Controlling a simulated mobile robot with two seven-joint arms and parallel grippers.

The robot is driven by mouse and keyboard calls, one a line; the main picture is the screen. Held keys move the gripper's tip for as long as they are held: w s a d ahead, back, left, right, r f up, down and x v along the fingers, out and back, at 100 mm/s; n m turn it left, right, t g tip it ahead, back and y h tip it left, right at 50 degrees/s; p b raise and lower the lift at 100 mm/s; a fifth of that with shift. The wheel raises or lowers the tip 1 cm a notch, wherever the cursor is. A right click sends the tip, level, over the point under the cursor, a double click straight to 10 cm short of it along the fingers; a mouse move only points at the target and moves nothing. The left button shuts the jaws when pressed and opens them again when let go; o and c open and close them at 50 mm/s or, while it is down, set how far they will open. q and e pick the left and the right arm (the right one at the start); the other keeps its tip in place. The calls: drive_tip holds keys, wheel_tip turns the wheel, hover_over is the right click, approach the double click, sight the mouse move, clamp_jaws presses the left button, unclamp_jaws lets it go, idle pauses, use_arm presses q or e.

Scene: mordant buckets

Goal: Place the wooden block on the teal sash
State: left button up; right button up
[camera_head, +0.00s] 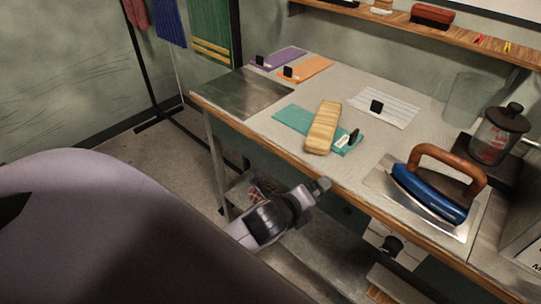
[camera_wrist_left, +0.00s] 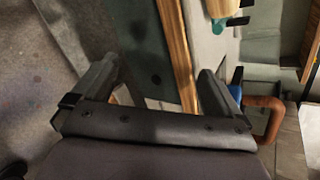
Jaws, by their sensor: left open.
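The wooden block (camera_head: 323,127) lies flat across the teal sash (camera_head: 290,117) near the front edge of the worktable. Its near end reaches past the sash onto the table top. A black clip and a white label sit on the sash's right end. My left gripper (camera_head: 318,186) is in front of the table edge, apart from the block. In the left wrist view its two fingers (camera_wrist_left: 158,78) are spread with nothing between them. The block (camera_wrist_left: 222,7) and a bit of teal sash (camera_wrist_left: 218,27) show at that view's top. My right gripper is not in view.
A blue iron (camera_head: 430,190) with a wooden handle stands on a metal plate to the right. Purple (camera_head: 279,57), orange (camera_head: 305,69) and white striped (camera_head: 386,107) cloths lie farther back. A glass jar (camera_head: 497,137) stands at far right. A bare metal sheet (camera_head: 245,92) covers the left corner.

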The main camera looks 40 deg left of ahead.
use_arm(q)
drive_tip(key=s+d+f+n+h, duration=0.1)
drive_tip(key=s+f+n, duration=0.5)
drive_tip(key=s+n, duration=0.2)
drive_tip(key=s+d+f+n+g+h, duration=0.1)
drive_tip(key=s+f+n, duration=0.4)
drive_tip(key=n, duration=0.8)
drive_tip(key=s+h, duration=0.1)
drive_tip(key=s, duration=0.2)
drive_tip(key=shift+s+f, duration=0.15)
drive_tip(key=shift+f, duration=0.2)
